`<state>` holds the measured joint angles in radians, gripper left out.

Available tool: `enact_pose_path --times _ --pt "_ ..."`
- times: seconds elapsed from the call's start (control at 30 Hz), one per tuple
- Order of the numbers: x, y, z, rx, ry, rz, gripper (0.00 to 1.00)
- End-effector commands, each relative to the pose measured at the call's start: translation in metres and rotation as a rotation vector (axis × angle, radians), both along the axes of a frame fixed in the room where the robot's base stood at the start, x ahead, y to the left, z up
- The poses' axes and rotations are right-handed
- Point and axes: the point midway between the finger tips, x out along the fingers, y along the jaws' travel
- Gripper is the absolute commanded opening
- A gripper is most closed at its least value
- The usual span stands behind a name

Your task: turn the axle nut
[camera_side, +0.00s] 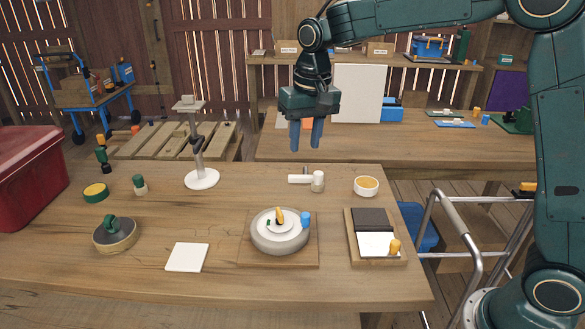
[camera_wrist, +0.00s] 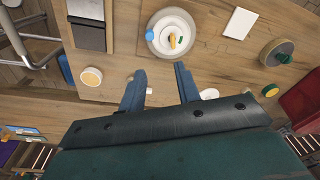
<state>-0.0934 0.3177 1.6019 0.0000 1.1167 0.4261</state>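A round grey wheel-like disc (camera_side: 266,239) lies on a square wooden board (camera_side: 308,258) near the front middle of the table. On its white centre stand a small yellow piece (camera_side: 280,215) and a small dark green piece; a blue knob (camera_side: 306,219) sits at its right edge. I cannot tell which of these is the axle nut. The grey disc (camera_wrist: 153,42) also shows at the top of the wrist view. My gripper (camera_side: 306,144) hangs high above and behind the disc, pointing down. Its blue fingers (camera_wrist: 160,72) are apart with nothing between them.
A white hammer-shaped item (camera_side: 299,179) and a yellow-topped cup (camera_side: 367,188) stand behind the disc. A tray with dark and white pads (camera_side: 404,227) is at right. A white square (camera_side: 187,258), a round green-handled block (camera_side: 115,239) and a white stand (camera_side: 201,180) are at left.

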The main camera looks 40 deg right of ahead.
Motion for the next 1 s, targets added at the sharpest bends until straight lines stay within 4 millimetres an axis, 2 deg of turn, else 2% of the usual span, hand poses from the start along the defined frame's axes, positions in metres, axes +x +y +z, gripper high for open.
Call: enact_pose_path --times 0.2,0.4,0.6,0.87,1.0 --pt "0.039 0.012 -0.038 -0.002 0.061 -0.048 0.33" --pt "0.059 0.018 -0.063 -0.004 0.095 -0.08 0.33" --pt "0.065 0.02 -0.071 -0.005 0.105 -0.091 0.33" --pt "0.065 0.02 -0.074 -0.005 0.106 -0.091 0.33" --pt "0.065 0.02 -0.082 -0.005 0.108 -0.091 0.33"
